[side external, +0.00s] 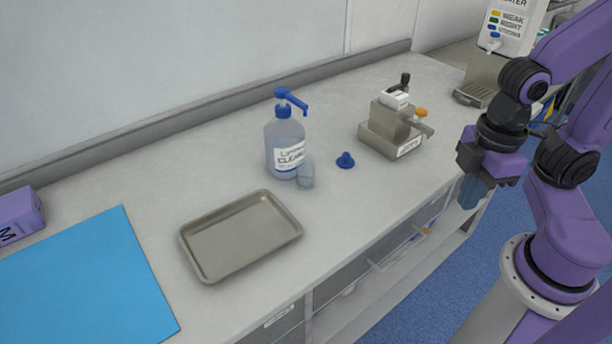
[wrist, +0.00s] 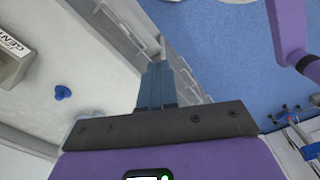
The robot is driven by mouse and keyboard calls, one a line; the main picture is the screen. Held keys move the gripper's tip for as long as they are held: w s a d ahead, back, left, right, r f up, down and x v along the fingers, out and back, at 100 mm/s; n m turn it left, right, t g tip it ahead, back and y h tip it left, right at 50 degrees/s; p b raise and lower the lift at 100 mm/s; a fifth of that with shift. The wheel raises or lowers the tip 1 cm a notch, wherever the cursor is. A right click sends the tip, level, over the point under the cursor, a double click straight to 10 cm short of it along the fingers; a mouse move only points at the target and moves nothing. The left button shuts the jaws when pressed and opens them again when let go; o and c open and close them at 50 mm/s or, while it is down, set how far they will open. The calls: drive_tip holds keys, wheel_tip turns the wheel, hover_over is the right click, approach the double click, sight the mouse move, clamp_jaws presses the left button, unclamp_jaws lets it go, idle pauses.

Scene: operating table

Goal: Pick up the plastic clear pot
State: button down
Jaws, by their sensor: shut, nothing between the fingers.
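The small clear plastic pot (side external: 306,175) stands on the counter just in front of the cleaner bottle, close beside its base. In the wrist view a pale clear shape at the left edge of the gripper body may be the pot, but I cannot tell. My gripper (side external: 470,192) is at the right, beyond the counter's front edge and well apart from the pot. It points down, and its blue fingers are shut and empty. The fingers also show together in the wrist view (wrist: 158,84).
A cleaner bottle (side external: 284,145) with a blue pump stands behind the pot. A blue cap (side external: 345,160) and a grey device (side external: 392,130) lie to its right. A metal tray (side external: 188,236) is in front, with a blue mat (side external: 90,280) at left. Drawers (side external: 375,262) line the counter front.

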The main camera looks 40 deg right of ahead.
idle(0.4)
drive_tip(key=c, duration=0.9)
unclamp_jaws()
drive_tip(key=shift+o, duration=0.2)
drive_tip(key=w+a+f+n+t+h, duration=0.3)
drive_tip(key=w+a+n+t+h, duration=0.6)
drive_tip(key=w+a+n, duration=0.85)
drive_tip(key=m, duration=0.3)
approach(306, 165)
drive_tip(key=shift+w+f, duration=0.2)
drive_tip(key=shift+w, duration=0.2)
drive_tip(key=shift+x, duration=2.55)
